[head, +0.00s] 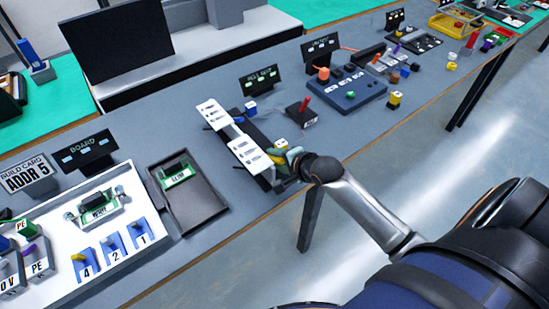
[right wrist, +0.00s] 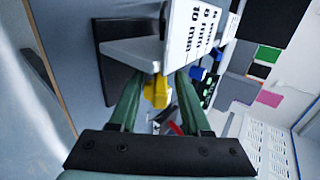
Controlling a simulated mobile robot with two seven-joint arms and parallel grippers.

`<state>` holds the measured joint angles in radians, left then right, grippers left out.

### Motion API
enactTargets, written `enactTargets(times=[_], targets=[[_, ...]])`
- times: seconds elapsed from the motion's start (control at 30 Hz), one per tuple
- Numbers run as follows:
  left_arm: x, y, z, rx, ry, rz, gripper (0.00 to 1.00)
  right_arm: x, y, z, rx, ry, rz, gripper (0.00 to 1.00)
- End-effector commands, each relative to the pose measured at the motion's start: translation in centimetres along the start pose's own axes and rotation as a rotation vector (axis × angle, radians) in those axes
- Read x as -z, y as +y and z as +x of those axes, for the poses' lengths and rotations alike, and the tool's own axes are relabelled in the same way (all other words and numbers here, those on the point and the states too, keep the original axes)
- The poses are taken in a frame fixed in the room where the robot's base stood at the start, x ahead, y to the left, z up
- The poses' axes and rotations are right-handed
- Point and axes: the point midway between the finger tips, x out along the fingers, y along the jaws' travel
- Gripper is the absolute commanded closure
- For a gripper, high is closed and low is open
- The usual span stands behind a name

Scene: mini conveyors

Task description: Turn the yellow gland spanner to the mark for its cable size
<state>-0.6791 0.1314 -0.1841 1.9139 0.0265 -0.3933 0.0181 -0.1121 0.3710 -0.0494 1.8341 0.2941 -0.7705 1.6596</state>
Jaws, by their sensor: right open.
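The yellow gland spanner (right wrist: 156,92) lies between the two green fingers of my right gripper (right wrist: 158,82) in the right wrist view. The fingers are apart, one on each side of it. A white plate with printed sizes in mm (right wrist: 192,35) stands just beyond; I can read 10 mm, the rest is less clear. In the head view my right gripper (head: 287,160) is at the near end of the white-panelled stand (head: 249,154). There the spanner is mostly hidden by the gripper, and its pointing direction is unclear. My left gripper is not in view.
A dark tray (head: 205,205) with a green board lies left of the stand. A small black block with a red lever (head: 303,113) and a blue control box (head: 346,94) stand to the right. The grey bench's front edge is close to my right arm.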

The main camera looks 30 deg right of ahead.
Motion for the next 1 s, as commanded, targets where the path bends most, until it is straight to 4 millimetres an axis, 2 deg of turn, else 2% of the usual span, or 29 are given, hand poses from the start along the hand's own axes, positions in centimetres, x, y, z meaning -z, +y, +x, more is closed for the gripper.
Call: enactTargets(times=[0.2, 0.53, 0.93, 1.0], targets=[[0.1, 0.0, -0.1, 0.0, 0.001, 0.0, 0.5, 0.0, 0.0, 1.4, 0.0, 0.0, 0.0, 0.53], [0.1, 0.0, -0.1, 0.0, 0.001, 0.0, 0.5, 0.0, 0.0, 1.6, -0.001, 0.0, 0.0, 0.54], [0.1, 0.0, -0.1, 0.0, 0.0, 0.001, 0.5, 0.0, 0.0, 1.5, -0.001, 0.0, 0.0, 0.99], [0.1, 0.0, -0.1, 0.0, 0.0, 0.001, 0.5, 0.0, 0.0, 1.5, -0.001, 0.0, 0.0, 1.0]])
